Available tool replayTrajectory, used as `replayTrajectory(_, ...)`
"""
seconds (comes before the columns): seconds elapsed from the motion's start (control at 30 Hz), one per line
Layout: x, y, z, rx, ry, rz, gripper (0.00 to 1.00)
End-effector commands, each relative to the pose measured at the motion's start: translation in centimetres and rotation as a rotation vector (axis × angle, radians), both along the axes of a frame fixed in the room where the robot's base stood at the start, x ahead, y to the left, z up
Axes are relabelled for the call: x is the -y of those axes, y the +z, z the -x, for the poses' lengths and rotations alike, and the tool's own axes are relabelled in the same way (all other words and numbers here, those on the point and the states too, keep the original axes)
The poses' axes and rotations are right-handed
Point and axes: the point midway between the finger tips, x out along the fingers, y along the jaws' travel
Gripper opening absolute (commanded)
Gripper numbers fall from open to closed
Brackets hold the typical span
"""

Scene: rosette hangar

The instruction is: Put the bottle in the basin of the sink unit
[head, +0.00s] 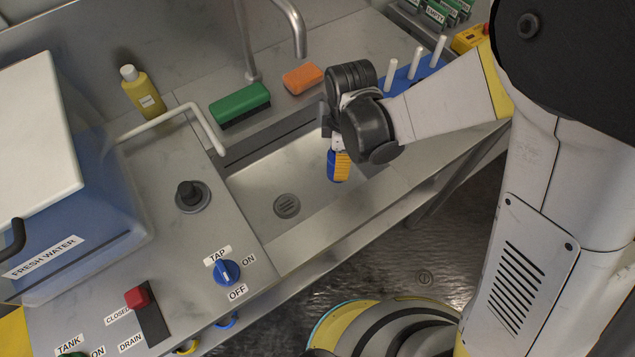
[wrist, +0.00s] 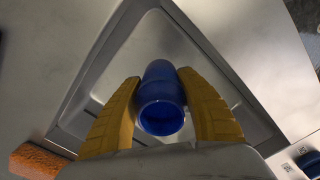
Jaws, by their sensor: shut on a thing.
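My gripper (wrist: 161,112) is shut on a blue bottle (wrist: 161,88), with one yellow finger on each side of it in the wrist view. In the head view the bottle (head: 334,168) shows below my gripper (head: 341,150), over the right part of the basin (head: 262,200) of the sink unit. The basin is a shallow metal tray with a round drain. I cannot tell whether the bottle touches the basin floor. Part of the bottle is hidden by my gripper.
A green brush (head: 240,104) and an orange sponge (head: 302,79) lie behind the basin, near the curved tap (head: 290,25). A yellow bottle (head: 142,93) stands at the back left. A white rail (head: 170,118) and a blue tap knob (head: 226,272) are left of the basin. A blue rack with white pegs (head: 416,68) stands right.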

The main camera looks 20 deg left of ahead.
Motion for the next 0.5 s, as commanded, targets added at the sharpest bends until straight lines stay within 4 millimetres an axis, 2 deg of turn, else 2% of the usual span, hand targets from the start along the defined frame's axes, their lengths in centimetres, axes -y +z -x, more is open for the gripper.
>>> replayTrajectory(0.03,0.0,-1.6,-0.1,0.000,0.000,0.000,0.18)
replayTrajectory(0.1,0.0,-2.9,-0.1,0.000,-0.002,0.000,0.18)
replayTrajectory(0.37,0.0,-5.3,-0.1,0.000,-0.004,0.000,0.18)
replayTrajectory(0.5,0.0,-7.5,-0.1,0.000,-0.005,0.000,0.18)
